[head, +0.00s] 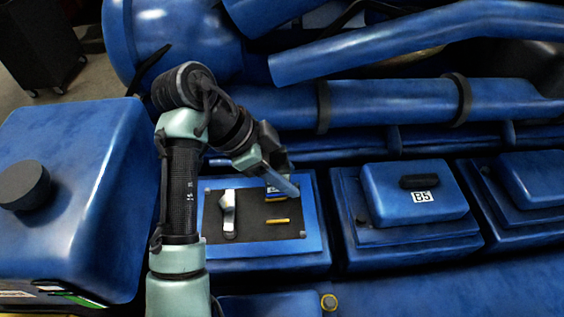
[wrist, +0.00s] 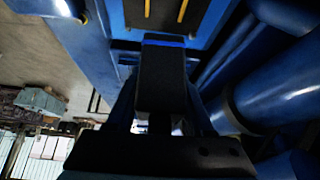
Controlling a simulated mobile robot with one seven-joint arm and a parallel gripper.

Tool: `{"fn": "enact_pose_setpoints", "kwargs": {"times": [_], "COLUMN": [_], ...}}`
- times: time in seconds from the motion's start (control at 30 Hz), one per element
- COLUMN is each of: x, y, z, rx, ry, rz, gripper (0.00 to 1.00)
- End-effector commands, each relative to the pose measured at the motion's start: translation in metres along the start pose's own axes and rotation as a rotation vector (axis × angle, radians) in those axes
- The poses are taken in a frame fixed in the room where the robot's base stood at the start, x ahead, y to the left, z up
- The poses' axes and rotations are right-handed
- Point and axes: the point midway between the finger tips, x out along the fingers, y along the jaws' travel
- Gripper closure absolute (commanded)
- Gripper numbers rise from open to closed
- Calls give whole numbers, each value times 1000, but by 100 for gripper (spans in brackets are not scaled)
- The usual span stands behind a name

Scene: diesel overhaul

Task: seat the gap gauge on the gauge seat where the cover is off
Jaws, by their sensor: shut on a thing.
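In the wrist view a dark block with a blue edge (wrist: 164,75) fills the middle, in front of my gripper. The open box has a dark top plate (head: 255,235) bearing a silver lever-like part (head: 229,212) and a yellow strip (head: 277,221). A partly hidden label and another yellow mark lie beneath the gauge. Which mark is the gauge seat, I cannot tell. The gauge appears apart from the plate.
A closed blue cover marked B5 (head: 415,190) stands to the right, with another cover beyond it. A large blue housing (head: 60,190) with a dark cap stands at the left. Thick blue pipes (head: 400,100) run behind the boxes.

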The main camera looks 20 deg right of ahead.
Motion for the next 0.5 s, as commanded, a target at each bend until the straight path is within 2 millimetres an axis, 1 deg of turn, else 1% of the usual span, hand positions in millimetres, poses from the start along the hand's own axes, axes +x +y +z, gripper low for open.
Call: {"fn": "enact_pose_setpoints", "kwargs": {"times": [0.5], "x": [40], "y": [0], "z": [26], "rx": [-1], "ry": [1], "rz": [0], "gripper": [100]}}
